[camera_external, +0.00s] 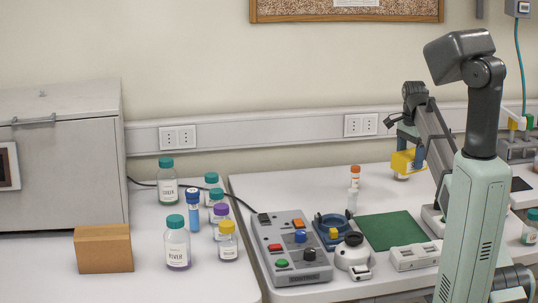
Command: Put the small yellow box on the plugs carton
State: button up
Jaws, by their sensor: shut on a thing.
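The box is far to the right of the brown carton. This brown carton (103,249) stands on the left-hand table at its front left, and its top is bare.
Several bottles, among them a teal-capped one (177,244), stand right of the carton. A grey button panel (291,250), a green mat (393,230) and an orange-capped vial (354,190) are on the right-hand table. A grey cabinet (65,150) stands behind the carton.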

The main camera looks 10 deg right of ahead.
jog(key=s+n, duration=0.1)
jog(key=n, duration=0.1)
jog(key=s+n, duration=0.1)
jog(key=n, duration=0.1)
jog(key=s+n, duration=0.1)
jog(key=n, duration=0.1)
jog(key=shift+s+d+f+n, duration=0.1)
jog(key=shift+f+n, duration=0.05)
jog(key=shift+n, duration=0.15)
jog(key=w+a+r+n, duration=0.1)
jog(key=a+r+n, duration=0.1)
jog(key=a, duration=1.4)
jog(key=w+a+r+n, duration=0.1)
jog(key=a+r+n, duration=0.1)
jog(key=a, duration=1.5)
jog(key=w+a+r+n, duration=0.2)
jog(key=a, duration=1.4)
notch_tip(320, 180, up, 4)
jog(key=f+n, duration=0.1)
jog(key=n, duration=0.1)
send_over(129, 236)
jog(key=shift+f, duration=4.15)
jog(key=shift+f, duration=0.15)
